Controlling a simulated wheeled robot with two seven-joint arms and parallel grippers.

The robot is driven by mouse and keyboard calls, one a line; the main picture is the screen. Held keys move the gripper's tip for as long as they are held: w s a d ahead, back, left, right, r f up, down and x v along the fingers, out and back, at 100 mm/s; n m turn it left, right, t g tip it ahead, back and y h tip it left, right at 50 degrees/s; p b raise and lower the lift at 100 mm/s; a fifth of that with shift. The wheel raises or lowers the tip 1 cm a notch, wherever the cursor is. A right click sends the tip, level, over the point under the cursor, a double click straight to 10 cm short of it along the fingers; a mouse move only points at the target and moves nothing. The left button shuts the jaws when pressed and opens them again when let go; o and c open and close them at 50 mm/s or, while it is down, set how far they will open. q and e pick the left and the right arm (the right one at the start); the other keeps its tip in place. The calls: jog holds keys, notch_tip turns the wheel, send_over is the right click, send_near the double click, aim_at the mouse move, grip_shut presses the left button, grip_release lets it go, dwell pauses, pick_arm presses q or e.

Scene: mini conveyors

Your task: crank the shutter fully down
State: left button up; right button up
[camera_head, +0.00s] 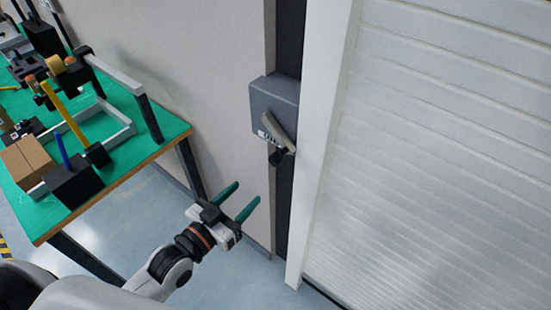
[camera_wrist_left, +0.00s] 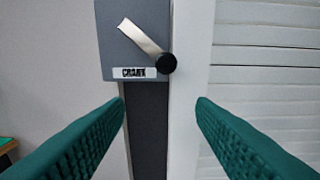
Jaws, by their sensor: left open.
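The crank box (camera_head: 273,104) is a grey housing on the dark post beside the shutter, with a "CRANK" label; it also shows in the left wrist view (camera_wrist_left: 115,45). Its pale metal crank arm (camera_head: 277,131) slants down and right to a black knob (camera_head: 277,157). In the left wrist view the crank arm (camera_wrist_left: 141,37) ends at the black knob (camera_wrist_left: 167,64), above the gap between my fingers. The white slatted shutter (camera_head: 440,150) fills the right side; its lower edge is not clearly seen. My left gripper (camera_head: 245,198) is open and empty, below and left of the knob, apart from it.
A green-topped table (camera_head: 115,175) stands at the left with a cardboard box (camera_head: 28,162), a yellow bar and small conveyor parts on it. A white door frame (camera_head: 318,150) runs between post and shutter. The floor between table and post is clear.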

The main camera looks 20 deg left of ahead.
aim_at(273, 163)
pick_arm(q)
jog(key=shift+t+h, duration=0.3)
jog(key=r+p+x, duration=0.1)
jog(key=x, duration=0.2)
jog(key=p+x, duration=0.1)
jog(key=x, duration=0.3)
jog(key=r+x, duration=0.1)
jog(key=x, duration=0.2)
jog(key=shift+w+d+r+p, duration=0.25)
jog(key=shift+d+r+p, duration=0.05)
jog(key=shift+d+p, duration=0.1)
jog(key=shift+w+d+f, duration=0.1)
jog(key=shift+w+d, duration=0.15)
jog(key=shift+w, duration=0.25)
grip_shut()
